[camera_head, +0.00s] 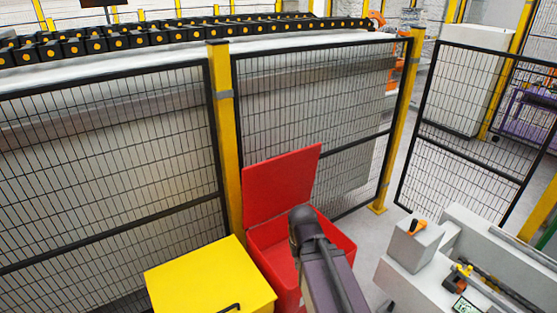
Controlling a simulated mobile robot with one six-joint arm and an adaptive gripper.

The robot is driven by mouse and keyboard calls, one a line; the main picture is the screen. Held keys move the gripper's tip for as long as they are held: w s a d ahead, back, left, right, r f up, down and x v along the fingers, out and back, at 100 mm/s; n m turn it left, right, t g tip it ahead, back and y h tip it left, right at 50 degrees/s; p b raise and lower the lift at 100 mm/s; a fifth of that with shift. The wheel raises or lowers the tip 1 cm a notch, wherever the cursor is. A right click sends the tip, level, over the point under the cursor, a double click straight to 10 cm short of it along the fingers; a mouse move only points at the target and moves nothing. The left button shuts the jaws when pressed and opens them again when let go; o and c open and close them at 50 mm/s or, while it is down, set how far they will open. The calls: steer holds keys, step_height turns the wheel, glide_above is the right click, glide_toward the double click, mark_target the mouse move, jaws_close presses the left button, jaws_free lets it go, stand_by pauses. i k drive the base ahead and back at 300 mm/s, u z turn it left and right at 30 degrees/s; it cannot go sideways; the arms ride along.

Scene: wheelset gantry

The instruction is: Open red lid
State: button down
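The red lid (281,184) stands raised, tilted up at the back of the red box (338,238), against the mesh fence. The box's inside shows partly below the lid. My dark arm (327,274) reaches up from the bottom of the view and covers the middle of the box. My gripper cannot be made out; the arm's dark rounded part hides what lies beyond it. I cannot tell whether anything touches the lid.
A yellow box (210,279) with a closed lid and black handle stands left of the red box. A black mesh fence with yellow posts (229,150) runs behind both. A grey machine (452,262) stands at right. Some grey floor shows between it and the fence.

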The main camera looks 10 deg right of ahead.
mark_target(272, 187)
steer(key=k, duration=1.25)
steer(key=u, duration=0.35)
steer(key=i, duration=2.1)
steer(key=z, duration=0.35)
